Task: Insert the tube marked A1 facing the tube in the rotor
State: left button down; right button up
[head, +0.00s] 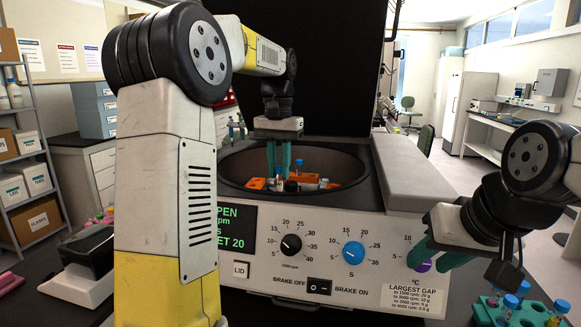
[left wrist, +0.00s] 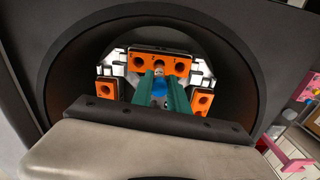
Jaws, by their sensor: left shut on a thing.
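The rotor lies in the open centrifuge bowl (head: 345,190), with orange tube holders (head: 256,183) that also show in the left wrist view (left wrist: 203,101). My left gripper (head: 278,174) points down into the bowl. It is shut on a blue-capped tube (left wrist: 159,88), whose end shows close to the middle hole of the far orange holder (left wrist: 137,63). I cannot tell if the end is in the hole, and no A1 mark is readable. A blue-capped tube (head: 299,164) stands upright just right of the fingers in the head view. My right gripper (head: 432,263) is open and empty before the centrifuge panel.
A teal rack (head: 535,310) with several capped tubes stands at the bottom right, below my right gripper. The raised dark lid (head: 335,60) stands behind the bowl. The control panel (head: 345,255) fronts the bowl.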

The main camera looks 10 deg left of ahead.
aim_at(279, 189)
pick_arm(q)
jog(key=shift+f, duration=0.1)
jog(key=shift+f, duration=2.95)
jog(key=c, duration=1.2)
grip_release()
jog(key=shift+r, duration=3.9)
